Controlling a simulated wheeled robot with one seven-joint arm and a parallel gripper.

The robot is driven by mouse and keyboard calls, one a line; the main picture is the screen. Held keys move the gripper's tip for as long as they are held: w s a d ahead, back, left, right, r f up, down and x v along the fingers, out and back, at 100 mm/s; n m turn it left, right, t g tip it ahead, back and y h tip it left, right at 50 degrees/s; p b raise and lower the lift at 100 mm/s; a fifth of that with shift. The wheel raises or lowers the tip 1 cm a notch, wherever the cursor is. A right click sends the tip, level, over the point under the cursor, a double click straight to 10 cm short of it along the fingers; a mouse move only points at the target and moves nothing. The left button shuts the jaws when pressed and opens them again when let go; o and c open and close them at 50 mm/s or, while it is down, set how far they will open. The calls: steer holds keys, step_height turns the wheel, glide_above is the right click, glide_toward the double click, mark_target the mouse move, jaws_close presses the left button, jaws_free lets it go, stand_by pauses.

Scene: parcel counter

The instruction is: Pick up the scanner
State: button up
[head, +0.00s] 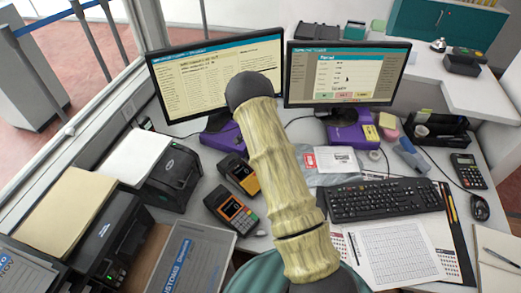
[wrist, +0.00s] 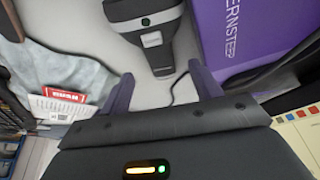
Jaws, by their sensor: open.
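The scanner (wrist: 150,35) shows at the top of the wrist view, partly cut off by the upper edge. The scanner's narrow end lies just beyond the fingertips, roughly in line with the gap. In the head view my arm covers the middle of the counter; I cannot make out the gripper or the scanner there.
A purple box (wrist: 245,40) stands close to the right finger in the wrist view. A grey bag (wrist: 40,70) with a RUSH label lies left. A thin dark cable runs between the fingers. The head view shows two monitors, a keyboard (head: 385,201) and card terminals (head: 238,212).

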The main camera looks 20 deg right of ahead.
stand_by(0.3)
steer(key=shift+p+x, duration=0.7)
steer(key=shift+x, duration=1.9)
steer(key=c, duration=1.2)
steer(key=shift+r, duration=0.1)
step_height(320, 180, up, 10)
steer(key=shift+f+b, duration=0.1)
steer(key=shift+b, duration=0.75)
